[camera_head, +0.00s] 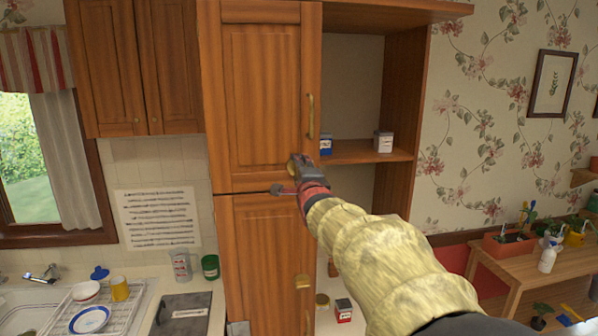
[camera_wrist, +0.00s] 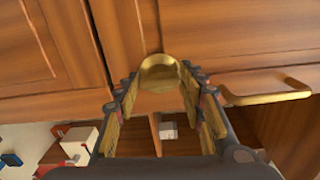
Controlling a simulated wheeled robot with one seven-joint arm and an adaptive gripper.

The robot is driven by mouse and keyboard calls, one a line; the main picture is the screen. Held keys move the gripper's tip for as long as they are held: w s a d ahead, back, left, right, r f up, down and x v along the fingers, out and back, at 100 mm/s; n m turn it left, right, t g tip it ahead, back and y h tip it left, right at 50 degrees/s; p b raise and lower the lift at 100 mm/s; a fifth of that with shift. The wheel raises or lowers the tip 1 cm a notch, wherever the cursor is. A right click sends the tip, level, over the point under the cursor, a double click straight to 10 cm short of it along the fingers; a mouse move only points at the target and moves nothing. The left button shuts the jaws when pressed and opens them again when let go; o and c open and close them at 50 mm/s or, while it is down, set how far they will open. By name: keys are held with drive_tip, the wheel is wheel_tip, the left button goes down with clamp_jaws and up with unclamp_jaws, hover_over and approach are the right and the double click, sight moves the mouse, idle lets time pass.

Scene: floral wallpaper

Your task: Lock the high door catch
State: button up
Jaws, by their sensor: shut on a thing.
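The high door catch is a round brass piece (camera_wrist: 159,72) at the lower part of the tall cabinet's upper wooden door (camera_head: 262,90). In the head view only a bit of its brass shows beside my fingers; the rest is hidden. My gripper (camera_head: 298,166) is at this catch, and in the wrist view its two fingers (camera_wrist: 159,88) are on either side of the brass piece, shut on it. The upper door lies flat against the cabinet front. I cannot tell the catch's exact turn.
A brass bar handle (camera_head: 310,117) is close above my gripper on the same door. Open shelves (camera_head: 365,152) with small boxes stand just right. The counter at left holds a dish rack (camera_head: 122,305).

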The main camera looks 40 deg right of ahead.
drive_tip(key=o, duration=1.2)
drive_tip(key=v, duration=1.2)
